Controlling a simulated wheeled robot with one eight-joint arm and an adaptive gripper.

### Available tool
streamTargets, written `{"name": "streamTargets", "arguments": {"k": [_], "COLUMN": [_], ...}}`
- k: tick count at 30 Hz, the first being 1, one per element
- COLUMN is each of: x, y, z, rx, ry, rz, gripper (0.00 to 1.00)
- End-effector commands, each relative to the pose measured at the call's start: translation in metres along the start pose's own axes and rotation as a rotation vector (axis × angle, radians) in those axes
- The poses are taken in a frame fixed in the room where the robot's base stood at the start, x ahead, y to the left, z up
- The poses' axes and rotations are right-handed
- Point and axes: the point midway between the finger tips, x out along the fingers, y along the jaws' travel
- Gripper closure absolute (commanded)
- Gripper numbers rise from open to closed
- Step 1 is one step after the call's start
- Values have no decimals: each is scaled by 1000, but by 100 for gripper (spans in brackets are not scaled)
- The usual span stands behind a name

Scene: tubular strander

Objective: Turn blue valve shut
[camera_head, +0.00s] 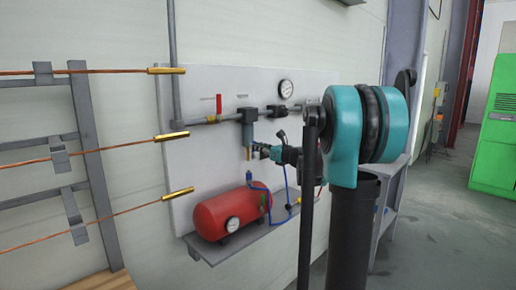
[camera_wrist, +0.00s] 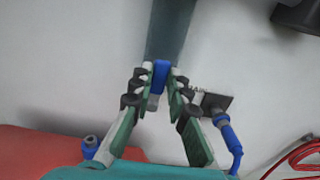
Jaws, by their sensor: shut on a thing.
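The blue valve (camera_wrist: 160,72) shows in the wrist view as a small upright blue piece at the lower end of a grey-blue cylinder. My gripper (camera_wrist: 158,82) has its two green fingers on either side of it, with the dark fingertips closed on it. A pale part shows just under the blue piece. In the head view my gripper (camera_head: 259,150) reaches from the right to the bottom of the grey cylinder (camera_head: 248,126) on the wall panel. The blue valve cannot be made out there.
A red tank (camera_head: 228,213) with a gauge sits on a shelf below. A red lever (camera_head: 219,104) and a round gauge (camera_head: 286,88) are on the pipe above. A blue hose (camera_wrist: 228,136) hangs right of my fingers. Copper rods (camera_head: 90,143) stick out at left.

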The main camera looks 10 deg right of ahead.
Motion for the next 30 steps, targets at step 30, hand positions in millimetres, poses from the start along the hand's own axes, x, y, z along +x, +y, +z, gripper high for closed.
{"name": "streamTargets", "arguments": {"k": [30], "x": [0], "y": [30], "z": [-10], "rx": [-612], "ry": [0], "rz": [1], "gripper": [100]}}
